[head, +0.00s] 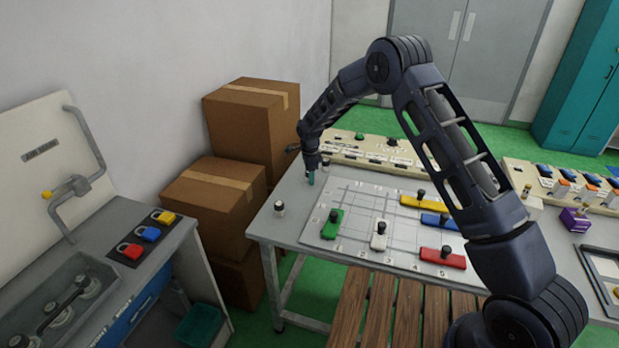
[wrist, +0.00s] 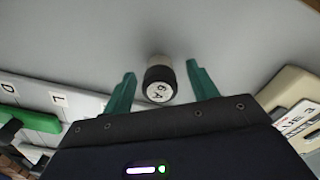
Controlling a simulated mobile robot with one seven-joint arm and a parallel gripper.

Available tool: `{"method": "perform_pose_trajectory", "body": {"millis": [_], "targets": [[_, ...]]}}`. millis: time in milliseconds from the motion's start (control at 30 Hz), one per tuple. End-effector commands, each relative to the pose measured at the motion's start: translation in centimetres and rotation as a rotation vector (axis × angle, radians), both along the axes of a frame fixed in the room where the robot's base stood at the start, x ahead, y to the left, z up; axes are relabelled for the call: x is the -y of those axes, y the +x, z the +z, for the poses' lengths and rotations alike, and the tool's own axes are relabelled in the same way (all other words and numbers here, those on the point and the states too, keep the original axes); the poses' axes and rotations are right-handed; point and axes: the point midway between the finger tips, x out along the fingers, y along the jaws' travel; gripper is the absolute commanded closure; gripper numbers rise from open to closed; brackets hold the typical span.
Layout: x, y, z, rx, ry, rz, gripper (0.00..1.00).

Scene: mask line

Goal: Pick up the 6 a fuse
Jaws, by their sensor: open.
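The 6 A fuse (wrist: 160,82) is a short cylinder with a black cap and a white top reading "6 A". In the wrist view it stands on the grey table, between and slightly beyond the two teal fingers of my gripper (wrist: 160,80). The fingers are open, with a visible gap on each side of the fuse. In the head view my gripper (head: 311,179) points down over the table's far left part. There the arm covers the spot beneath it, and I cannot make out the 6 A label.
Another black-and-white cylinder (head: 279,208) stands near the table's left edge. A gridded board (head: 350,205) holds green, white, red, blue and yellow knobbed blocks. A long cream panel (head: 375,153) runs along the back. Cardboard boxes (head: 215,195) stand left of the table.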

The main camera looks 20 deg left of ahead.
Motion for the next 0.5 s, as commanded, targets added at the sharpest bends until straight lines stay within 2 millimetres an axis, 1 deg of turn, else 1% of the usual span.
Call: {"method": "perform_pose_trajectory", "body": {"millis": [100,267,300,367,400,467,500], "targets": [[-0.03,0.01,-0.52,0.001,0.0,0.0,0.42],[-0.03,0.01,-0.5,0.001,0.0,0.0,0.42],[-0.03,0.01,-0.5,0.001,0.0,0.0,0.49],[-0.03,0.01,-0.5,0.001,0.0,0.0,0.61],[-0.03,0.01,-0.5,0.001,0.0,0.0,0.69],[-0.02,0.0,-0.5,0.001,0.0,0.0,0.81],[-0.02,0.01,-0.49,0.001,0.0,0.0,0.89]]}}
